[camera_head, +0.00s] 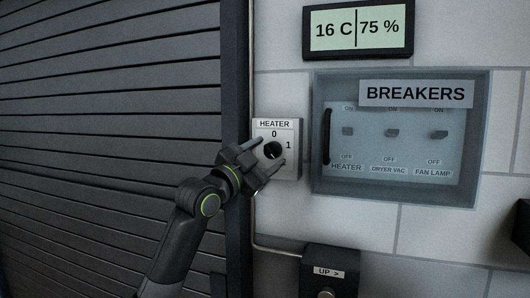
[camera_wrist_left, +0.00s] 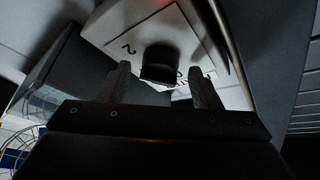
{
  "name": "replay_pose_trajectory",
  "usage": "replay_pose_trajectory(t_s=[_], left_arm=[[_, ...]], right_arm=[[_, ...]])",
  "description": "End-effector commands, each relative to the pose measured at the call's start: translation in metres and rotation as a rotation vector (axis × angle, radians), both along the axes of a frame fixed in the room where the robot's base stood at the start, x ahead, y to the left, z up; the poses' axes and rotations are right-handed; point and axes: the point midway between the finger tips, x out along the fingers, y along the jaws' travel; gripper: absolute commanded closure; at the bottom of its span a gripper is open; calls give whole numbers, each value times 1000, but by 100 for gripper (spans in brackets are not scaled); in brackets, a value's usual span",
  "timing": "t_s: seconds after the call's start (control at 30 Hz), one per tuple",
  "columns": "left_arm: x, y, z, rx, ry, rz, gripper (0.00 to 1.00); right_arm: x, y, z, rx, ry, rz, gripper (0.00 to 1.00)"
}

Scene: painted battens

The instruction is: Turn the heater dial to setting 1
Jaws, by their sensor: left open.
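The heater dial (camera_head: 273,151) is a dark round knob on a pale box (camera_head: 291,168) labelled HEATER, with a 0 above it and a 1 to its upper right. My left gripper (camera_head: 271,150) is open in front of the box, its fingers to the upper left and lower right of the dial. In the left wrist view the dial (camera_wrist_left: 159,63) shows between and beyond the open fingers (camera_wrist_left: 161,84), with a gap on each side. A 2 shows on the plate there. I cannot tell which mark the dial points at. My right gripper is not in view.
A glass-fronted breaker box (camera_head: 318,190) with a dark handle is on the wall right of the heater box. A display (camera_head: 358,28) reads 16 C and 75 %. A dark shutter (camera_head: 110,110) fills the left. A dark UP box (camera_head: 330,271) sits below.

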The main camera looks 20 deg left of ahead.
Motion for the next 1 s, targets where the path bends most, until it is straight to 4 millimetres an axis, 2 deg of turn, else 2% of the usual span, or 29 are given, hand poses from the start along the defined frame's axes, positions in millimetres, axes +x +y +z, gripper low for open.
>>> replay_pose_trajectory(t_s=[0.3,0.6,1.0], left_arm=[[2,-1,0,0,0,0,44],[1,-1,0,0,0,0,83],[2,-2,0,-73,2,0,84]], right_arm=[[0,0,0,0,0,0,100],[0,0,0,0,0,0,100],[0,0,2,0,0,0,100]])
